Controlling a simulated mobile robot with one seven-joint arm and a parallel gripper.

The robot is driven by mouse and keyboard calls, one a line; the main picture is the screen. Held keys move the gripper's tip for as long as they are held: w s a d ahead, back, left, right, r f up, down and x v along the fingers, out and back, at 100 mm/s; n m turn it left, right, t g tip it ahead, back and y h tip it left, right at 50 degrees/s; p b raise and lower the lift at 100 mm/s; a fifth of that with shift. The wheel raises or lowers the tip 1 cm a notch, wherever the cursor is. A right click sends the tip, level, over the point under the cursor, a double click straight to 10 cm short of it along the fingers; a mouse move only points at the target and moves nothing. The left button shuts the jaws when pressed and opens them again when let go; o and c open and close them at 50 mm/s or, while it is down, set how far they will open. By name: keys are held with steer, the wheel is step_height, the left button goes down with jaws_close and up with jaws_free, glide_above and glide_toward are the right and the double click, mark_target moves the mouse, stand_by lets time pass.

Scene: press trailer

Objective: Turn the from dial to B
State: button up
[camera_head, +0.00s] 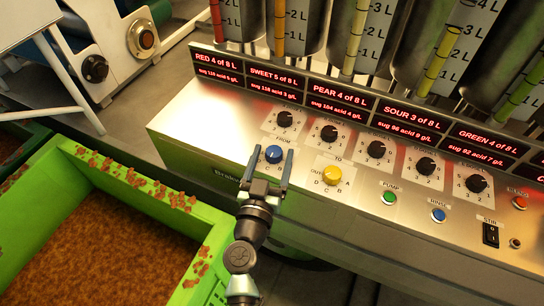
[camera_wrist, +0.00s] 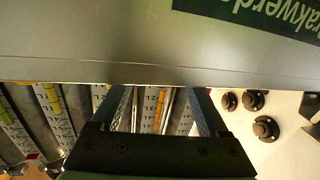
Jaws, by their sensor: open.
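The from dial (camera_head: 273,154) is a round blue knob at the left end of the metal control panel, with its letters mostly hidden by my fingers. My gripper (camera_head: 271,152) is open, with one finger to each side of the blue knob in the head view. I cannot tell whether the fingers touch it, nor which letter it points to. In the wrist view my gripper (camera_wrist: 164,105) shows open fingers behind the panel's front edge, and the dial is not visible there.
A yellow TO dial (camera_head: 332,175) sits just right of the blue one. Several black knobs (camera_head: 329,133) run behind them. The green pump button (camera_head: 389,198) and blue rinse button (camera_head: 438,215) lie farther right. A green bin (camera_head: 216,241) of brown pulp stands at left.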

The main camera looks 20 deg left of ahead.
jaws_close()
steer(key=shift+w+d+n+y, duration=0.15)
steer(key=shift+n+y, duration=0.35)
steer(key=shift+y, duration=0.3)
steer(key=n+g+y+b, duration=0.1)
steer(key=n+y+b, duration=0.1)
steer(key=y+b, duration=0.1)
steer(key=shift+d+f+b, duration=0.1)
steer(key=shift+d+b, duration=0.05)
steer(key=shift+b, duration=0.4)
steer(key=shift+n+g+y+b, duration=0.5)
steer(key=shift+y+b, duration=0.3)
steer(key=shift+b, duration=0.2)
steer(key=shift+r+n+g+y, duration=0.2)
steer(key=shift+n+g+y, duration=0.1)
